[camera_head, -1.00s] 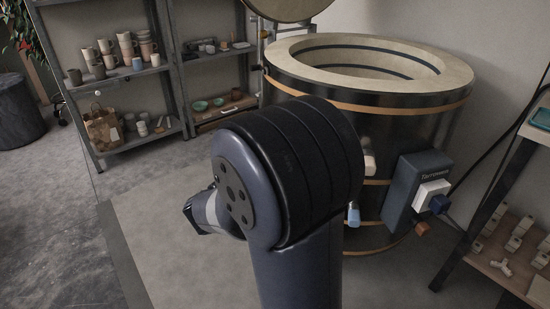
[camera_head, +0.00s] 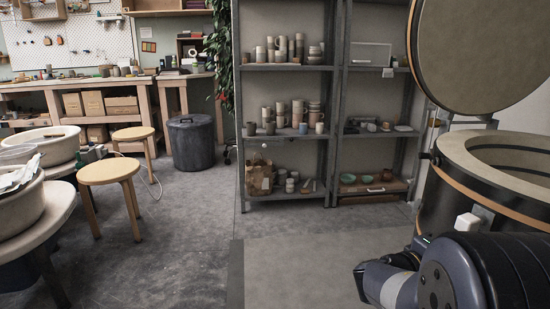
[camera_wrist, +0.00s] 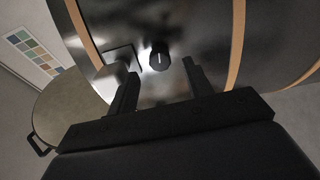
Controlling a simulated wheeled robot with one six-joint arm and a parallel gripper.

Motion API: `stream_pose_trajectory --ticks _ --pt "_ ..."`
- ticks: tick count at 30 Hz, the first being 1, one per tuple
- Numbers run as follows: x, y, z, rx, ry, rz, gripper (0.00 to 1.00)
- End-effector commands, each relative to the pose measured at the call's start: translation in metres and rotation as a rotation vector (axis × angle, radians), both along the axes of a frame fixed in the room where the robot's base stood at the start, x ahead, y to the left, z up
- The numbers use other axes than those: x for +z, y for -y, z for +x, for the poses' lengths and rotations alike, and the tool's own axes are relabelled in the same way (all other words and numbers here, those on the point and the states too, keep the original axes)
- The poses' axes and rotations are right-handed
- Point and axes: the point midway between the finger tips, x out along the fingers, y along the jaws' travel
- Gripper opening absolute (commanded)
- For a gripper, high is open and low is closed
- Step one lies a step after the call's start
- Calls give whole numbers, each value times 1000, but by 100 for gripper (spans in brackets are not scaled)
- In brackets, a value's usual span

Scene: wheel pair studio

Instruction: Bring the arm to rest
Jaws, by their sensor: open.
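My gripper (camera_wrist: 162,88) is open and empty in the wrist view, its two dark fingers apart. Beyond the fingers is the dark, shiny wall of the kiln (camera_wrist: 190,25), with a black knob (camera_wrist: 159,56) on it. A pale box (camera_wrist: 114,75) on the wall shows beside the left finger. In the head view my arm (camera_head: 440,280) is folded at the lower right corner, in front of the kiln (camera_head: 445,195). The fingers cannot be made out there.
The round kiln lid (camera_head: 470,50) stands raised at the upper right. Shelves (camera_head: 290,135) with pots stand at the back. Stools (camera_head: 108,172) and wheel tables (camera_head: 62,205) are at the left. The middle floor (camera_head: 190,240) is clear.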

Motion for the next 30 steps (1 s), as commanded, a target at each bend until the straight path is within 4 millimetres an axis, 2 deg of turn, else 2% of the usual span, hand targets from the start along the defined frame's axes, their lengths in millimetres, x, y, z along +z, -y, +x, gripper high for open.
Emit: stream_pose_trajectory --ticks 1,6,12,23,26,30 --pt "-2 9 2 -5 1 -1 48" --pt "-1 29 9 -3 1 0 48" --pt "0 39 13 0 0 -1 48" --pt "1 38 13 1 -3 -2 48" --pt "1 33 11 2 -1 0 48" --pt "2 16 7 4 -1 1 48"
